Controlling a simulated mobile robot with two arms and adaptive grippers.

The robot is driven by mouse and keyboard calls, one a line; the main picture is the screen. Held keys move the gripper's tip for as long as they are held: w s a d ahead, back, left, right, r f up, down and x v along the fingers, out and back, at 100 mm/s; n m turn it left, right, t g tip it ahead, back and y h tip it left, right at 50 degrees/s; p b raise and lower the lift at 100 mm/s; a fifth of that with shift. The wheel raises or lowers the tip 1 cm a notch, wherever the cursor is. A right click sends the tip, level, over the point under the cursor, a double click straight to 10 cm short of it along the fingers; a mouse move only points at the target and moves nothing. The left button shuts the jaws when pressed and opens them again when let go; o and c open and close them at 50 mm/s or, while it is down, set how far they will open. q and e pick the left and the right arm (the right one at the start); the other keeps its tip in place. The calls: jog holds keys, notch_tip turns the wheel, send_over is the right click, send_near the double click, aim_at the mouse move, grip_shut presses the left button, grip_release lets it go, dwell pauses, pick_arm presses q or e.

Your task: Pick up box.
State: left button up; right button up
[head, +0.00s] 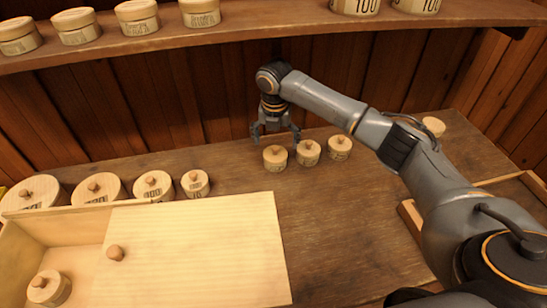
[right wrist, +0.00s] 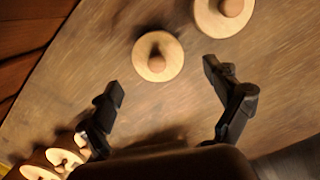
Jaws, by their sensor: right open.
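Three small round wooden boxes with knobbed lids, the left one (head: 275,160), the middle one (head: 308,154) and the right one (head: 340,149), stand in a row on the bench. My right gripper (head: 276,137) is open and empty, fingers pointing down, just behind the left one. In the right wrist view its spread fingers (right wrist: 163,80) frame bare bench, with one round box (right wrist: 172,62) just beyond the gap and another (right wrist: 212,20) further up right. A larger rectangular wooden box (head: 60,232) with a pale, knobbed lid (head: 200,250) sits at front left. My left gripper is not in view.
Several round boxes (head: 152,186) of falling size line up behind the rectangular box. A small knobbed one (head: 48,288) sits inside its open part. A shelf (head: 270,28) with more containers runs overhead. Bare bench (head: 340,220) lies at centre; another round box (head: 433,126) is at far right.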

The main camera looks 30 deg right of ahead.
aim_at(275, 151)
notch_tip(275, 151, down, 2)
jog(key=shift+w+d, duration=0.1)
jog(key=shift+w+f, duration=0.1)
jog(key=shift+f, duration=0.2)
jog(key=f+p, duration=0.1)
jog(key=f, duration=0.3)
jog(key=shift+w+f+p, duration=0.15)
jog(key=shift+w+p, duration=0.05)
jog(key=shift+p, duration=0.1)
jog(key=shift+f, duration=0.35)
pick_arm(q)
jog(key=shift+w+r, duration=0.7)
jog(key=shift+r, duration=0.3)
pick_arm(e)
jog(key=shift+c, duration=0.4)
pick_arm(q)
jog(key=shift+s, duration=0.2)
pick_arm(e)
jog(key=c, duration=1.1)
